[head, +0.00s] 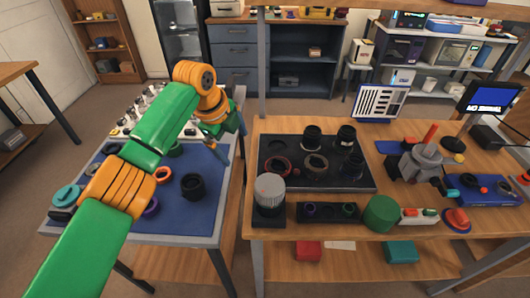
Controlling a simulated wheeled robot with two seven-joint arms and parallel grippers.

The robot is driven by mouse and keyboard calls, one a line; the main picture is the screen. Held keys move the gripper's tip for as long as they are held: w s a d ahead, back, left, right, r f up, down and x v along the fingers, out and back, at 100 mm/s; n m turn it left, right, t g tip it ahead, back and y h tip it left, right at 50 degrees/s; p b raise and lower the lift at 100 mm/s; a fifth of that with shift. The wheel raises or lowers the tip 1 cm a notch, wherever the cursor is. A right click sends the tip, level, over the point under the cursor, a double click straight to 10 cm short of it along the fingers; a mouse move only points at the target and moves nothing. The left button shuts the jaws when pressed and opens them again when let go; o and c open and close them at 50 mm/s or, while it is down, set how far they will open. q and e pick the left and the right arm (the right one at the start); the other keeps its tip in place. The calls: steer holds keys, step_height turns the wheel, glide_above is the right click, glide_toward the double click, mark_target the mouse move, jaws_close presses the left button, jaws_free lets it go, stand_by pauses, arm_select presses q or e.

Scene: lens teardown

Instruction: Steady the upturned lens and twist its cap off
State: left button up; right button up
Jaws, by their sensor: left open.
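A ribbed grey cylinder (270,188) stands upright on a black block at the front left corner of the wooden bench (300,222). A short black lens-like barrel (193,186) stands on the blue mat of the left table. I cannot tell for certain which is the upturned lens, or make out its cap. My left gripper (230,145) is open over the gap between the left table and the bench, beyond both pieces and touching neither. My right gripper is not in view.
A dark tray (279,142) holds rings and black lens barrels. A black holder (328,212), a green cylinder (381,213) and a grey device (418,162) stand to the right. The left table (205,214) carries small parts. A gap separates it from the bench.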

arm_select(q)
steer(key=s+d+r+m, duration=0.3)
steer(key=d+m, duration=0.1)
steer(key=d, duration=0.1)
steer(key=m+g+y, duration=0.2)
steer(key=m, duration=0.5)
glide_toward(270, 184)
steer(key=f, duration=0.6)
steer(key=w+f, duration=0.1)
steer(key=f, duration=0.3)
steer(key=shift+w+f, duration=0.1)
steer(key=shift+f, duration=0.1)
steer(key=shift+c, duration=0.2)
